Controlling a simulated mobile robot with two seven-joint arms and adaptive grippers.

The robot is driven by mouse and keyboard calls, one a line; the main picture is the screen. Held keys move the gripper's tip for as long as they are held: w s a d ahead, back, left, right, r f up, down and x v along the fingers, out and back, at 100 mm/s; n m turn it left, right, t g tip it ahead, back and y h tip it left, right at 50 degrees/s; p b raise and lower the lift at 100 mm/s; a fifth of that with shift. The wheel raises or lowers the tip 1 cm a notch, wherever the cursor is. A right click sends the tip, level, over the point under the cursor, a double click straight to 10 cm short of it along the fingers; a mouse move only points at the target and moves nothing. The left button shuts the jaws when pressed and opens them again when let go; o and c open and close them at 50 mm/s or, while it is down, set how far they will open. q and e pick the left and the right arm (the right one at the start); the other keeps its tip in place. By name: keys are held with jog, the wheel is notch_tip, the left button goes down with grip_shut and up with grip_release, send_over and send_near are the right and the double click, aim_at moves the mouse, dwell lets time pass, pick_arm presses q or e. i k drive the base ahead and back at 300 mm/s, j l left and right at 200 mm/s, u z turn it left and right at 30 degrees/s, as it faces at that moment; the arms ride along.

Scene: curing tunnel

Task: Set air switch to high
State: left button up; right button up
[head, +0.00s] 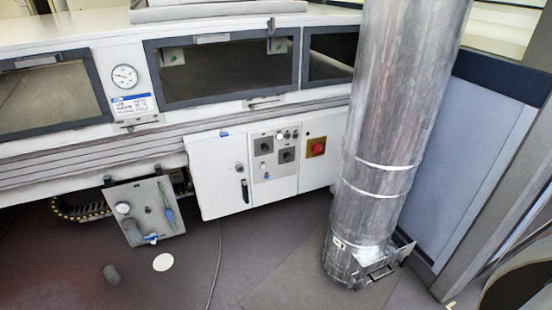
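The control panel (275,159) is on the white cabinet below the tunnel in the head view. It carries two dark rotary switches on grey plates: an upper left one (264,146) and a lower right one (286,155). I cannot tell which of them is the air switch. Their labels and settings are too small to read. A red round knob on a yellow and brown plate (317,148) sits to their right. Neither of my grippers is in view.
A large silver duct (385,130) stands right of the panel, close to it. A hanging plate with a gauge (146,211) is at lower left. A white cabinet door with a black handle (222,172) is left of the panel. The floor (190,285) in front is mostly clear.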

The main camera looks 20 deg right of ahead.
aim_at(264, 147)
jog(key=i+l+z, duration=0.1)
jog(key=z, duration=0.85)
jog(key=i+j+z, duration=0.35)
jog(key=i, duration=0.2)
jog(key=i+j+z, duration=0.35)
jog(key=i, duration=0.2)
jog(key=i+j, duration=0.2)
jog(key=i, duration=0.15)
